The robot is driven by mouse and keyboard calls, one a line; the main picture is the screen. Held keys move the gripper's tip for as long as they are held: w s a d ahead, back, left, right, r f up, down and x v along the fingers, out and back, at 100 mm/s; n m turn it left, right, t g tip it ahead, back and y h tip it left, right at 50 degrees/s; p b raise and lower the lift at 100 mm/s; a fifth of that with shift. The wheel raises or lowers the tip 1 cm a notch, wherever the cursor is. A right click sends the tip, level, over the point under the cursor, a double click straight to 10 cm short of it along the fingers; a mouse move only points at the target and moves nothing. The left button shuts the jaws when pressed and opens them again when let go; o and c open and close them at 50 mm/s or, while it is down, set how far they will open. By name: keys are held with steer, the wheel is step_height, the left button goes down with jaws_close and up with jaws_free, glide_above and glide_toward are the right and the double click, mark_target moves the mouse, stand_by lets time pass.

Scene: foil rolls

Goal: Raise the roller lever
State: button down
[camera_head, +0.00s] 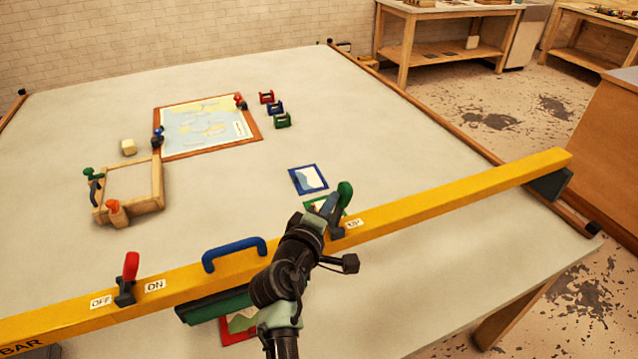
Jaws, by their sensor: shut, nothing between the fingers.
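A yellow bar (450,200) crosses the table from lower left to upper right. A lever with a green handle (346,191) stands on it beside a white label (354,223) that seems to read UP. This looks like the roller lever; its base is partly hidden behind my gripper. My gripper (330,206) is shut and empty, right by the lever on its left side. I cannot tell whether it touches the handle. A second lever with a red handle (131,266) stands upright between the OFF and ON labels at the left.
A blue arched handle (234,250) rises from the bar left of my arm. A framed map (206,125), a wooden box (130,190), small coloured holders (274,107) and a blue-framed picture (308,179) lie beyond. The table's right side beyond the bar is clear.

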mark_target(349, 198)
steer(key=d+p, duration=0.1)
steer(key=m+g+y+p, duration=0.1)
steer(key=d+p, duration=0.1)
steer(key=shift+w+d+r+m+y, duration=0.25)
steer(key=shift+w+d+m+y, duration=0.05)
steer(key=shift+w+m, duration=0.1)
steer(key=shift+w+d+f+p, duration=0.1)
steer(key=shift+d+f+p, duration=0.15)
steer(key=shift+d+p, duration=0.2)
